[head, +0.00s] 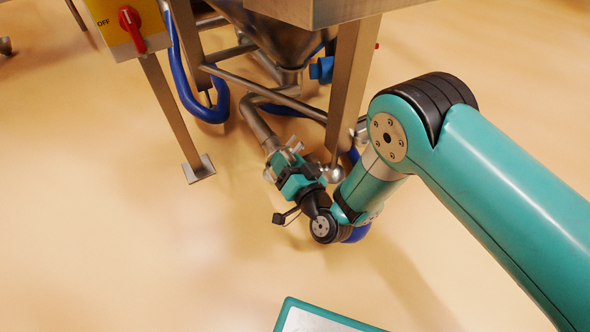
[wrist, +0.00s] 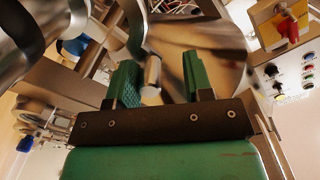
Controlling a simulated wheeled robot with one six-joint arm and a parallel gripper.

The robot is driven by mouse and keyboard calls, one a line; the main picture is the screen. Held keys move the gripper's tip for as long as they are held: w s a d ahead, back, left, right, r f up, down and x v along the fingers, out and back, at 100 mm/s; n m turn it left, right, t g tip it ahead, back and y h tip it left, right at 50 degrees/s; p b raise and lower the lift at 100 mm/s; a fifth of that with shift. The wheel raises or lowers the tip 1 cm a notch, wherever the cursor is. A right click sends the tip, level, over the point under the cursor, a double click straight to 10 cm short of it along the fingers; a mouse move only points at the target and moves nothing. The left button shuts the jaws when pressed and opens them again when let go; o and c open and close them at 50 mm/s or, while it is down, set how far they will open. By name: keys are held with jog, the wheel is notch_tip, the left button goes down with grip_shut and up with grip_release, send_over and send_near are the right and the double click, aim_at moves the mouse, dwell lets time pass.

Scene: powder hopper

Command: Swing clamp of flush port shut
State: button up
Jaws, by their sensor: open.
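The flush port's steel pipe (head: 258,122) comes down from under the hopper in the head view and ends close beside my gripper (head: 287,158). In the wrist view my gripper (wrist: 160,70) is open, with its two green fingers apart. A bent metal lever with a rounded, pale end (wrist: 151,80), which looks like the clamp's handle, reaches down into the gap between the fingers. It looks nearer the left finger; I cannot tell whether it touches. How far the clamp stands open is not clear, as my gripper hides that area in the head view.
A hopper leg (head: 352,80) stands just right of my gripper. A blue hose (head: 190,85) loops at the left, near a yellow switch box with a red knob (head: 130,20). A cross brace (head: 265,93) runs above. The floor in front is mostly clear.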

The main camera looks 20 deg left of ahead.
jog(key=p+v, duration=0.2)
jog(key=v, duration=0.6)
jog(key=shift+d, duration=0.25)
jog(key=shift+s, duration=0.1)
